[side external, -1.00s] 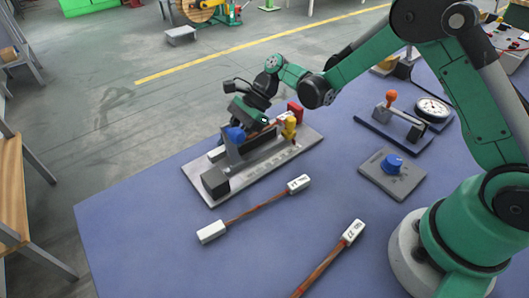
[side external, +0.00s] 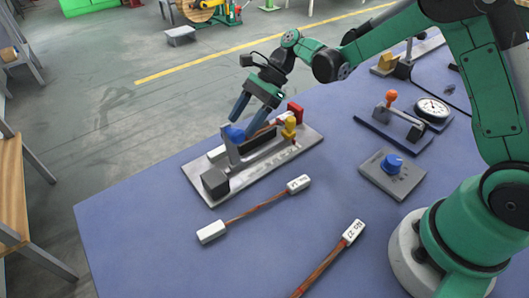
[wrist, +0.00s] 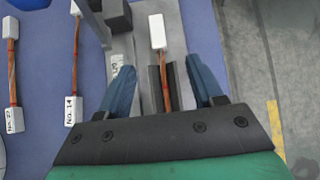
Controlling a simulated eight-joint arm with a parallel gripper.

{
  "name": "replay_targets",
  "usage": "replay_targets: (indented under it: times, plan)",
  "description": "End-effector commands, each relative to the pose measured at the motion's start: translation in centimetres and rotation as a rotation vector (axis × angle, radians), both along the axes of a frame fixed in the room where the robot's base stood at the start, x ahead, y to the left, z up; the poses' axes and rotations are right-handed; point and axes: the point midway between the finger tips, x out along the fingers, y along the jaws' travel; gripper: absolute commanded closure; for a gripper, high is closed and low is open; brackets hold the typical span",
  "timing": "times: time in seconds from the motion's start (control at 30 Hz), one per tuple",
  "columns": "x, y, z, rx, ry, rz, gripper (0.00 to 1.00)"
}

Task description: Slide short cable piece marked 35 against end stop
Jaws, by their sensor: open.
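The short cable piece (wrist: 165,90), copper with a white end block (wrist: 157,30), lies along a dark grooved holder (wrist: 154,88) on the grey fixture plate (side external: 287,152). Its white end also shows in the side view (side external: 216,153); no number 35 is readable on it.
Cables marked 14 (side external: 257,208) and 27 (side external: 325,266) lie nearer. A blue-button box (side external: 393,174) and a dial gauge (side external: 432,108) are to the right.

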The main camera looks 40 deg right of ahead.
Motion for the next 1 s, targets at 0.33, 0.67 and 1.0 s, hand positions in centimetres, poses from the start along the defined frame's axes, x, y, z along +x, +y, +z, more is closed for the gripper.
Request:
replay_targets:
  times: [0.33,0.67,1.0]
  plan:
    - [0.0,-0.3,0.3,0.0,0.001,0.001,0.39]
    - [-0.1,2.7,1.3,-0.296,0.015,0.011,0.39]
    - [0.0,3.2,1.8,-0.393,-0.001,0.001,0.39]
